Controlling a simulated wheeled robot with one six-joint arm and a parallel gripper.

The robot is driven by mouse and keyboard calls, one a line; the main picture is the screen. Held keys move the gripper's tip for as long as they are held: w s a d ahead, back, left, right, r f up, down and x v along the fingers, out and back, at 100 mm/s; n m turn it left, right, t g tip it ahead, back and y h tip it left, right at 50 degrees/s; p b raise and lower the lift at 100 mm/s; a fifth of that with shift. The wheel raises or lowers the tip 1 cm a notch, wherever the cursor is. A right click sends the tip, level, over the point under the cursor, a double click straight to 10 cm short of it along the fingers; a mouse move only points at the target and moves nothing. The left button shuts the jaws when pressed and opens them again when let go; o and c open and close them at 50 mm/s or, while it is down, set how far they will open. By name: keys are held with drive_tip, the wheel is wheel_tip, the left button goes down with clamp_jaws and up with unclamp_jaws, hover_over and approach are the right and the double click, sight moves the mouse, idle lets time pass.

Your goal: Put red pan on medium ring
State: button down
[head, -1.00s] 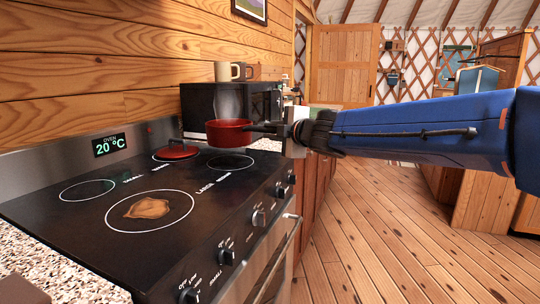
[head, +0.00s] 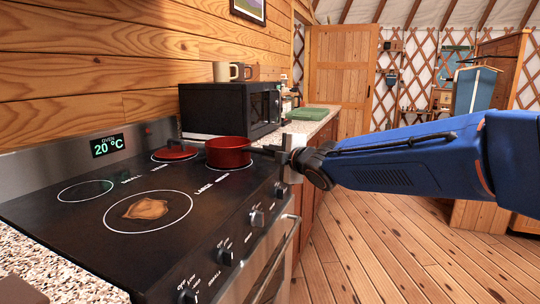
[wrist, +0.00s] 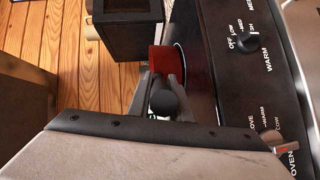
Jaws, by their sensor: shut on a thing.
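The red pan (head: 228,152) is upright over the right-hand ring (head: 240,168) of the black stovetop, with the ring's white edge showing around its lower side. I cannot tell whether its base touches the glass. My gripper (head: 288,160) is shut on the pan's dark handle, to the right of the pan near the stove's edge. The wrist view shows my gripper (wrist: 168,84) with part of the red pan (wrist: 166,60) beyond it. The ring labels are too small to read surely, though "LARGE" shows beside the front ring (head: 147,211).
A brown spill (head: 145,208) marks the large front ring. The left ring (head: 85,191) is bare. A black microwave (head: 222,110) stands behind the pan, with mugs on top. Knobs (head: 257,217) line the stove's front.

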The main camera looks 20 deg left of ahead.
drive_tip(key=shift+f, duration=0.1)
idle(0.3)
drive_tip(key=c, duration=1.6)
unclamp_jaws()
drive_tip(key=shift+f, duration=0.15)
drive_tip(key=shift+s+d+r, duration=0.2)
drive_tip(key=shift+d, duration=0.05)
drive_tip(key=v, duration=1.1)
drive_tip(key=shift+s+d+f, duration=0.1)
drive_tip(key=shift+s+d, duration=0.05)
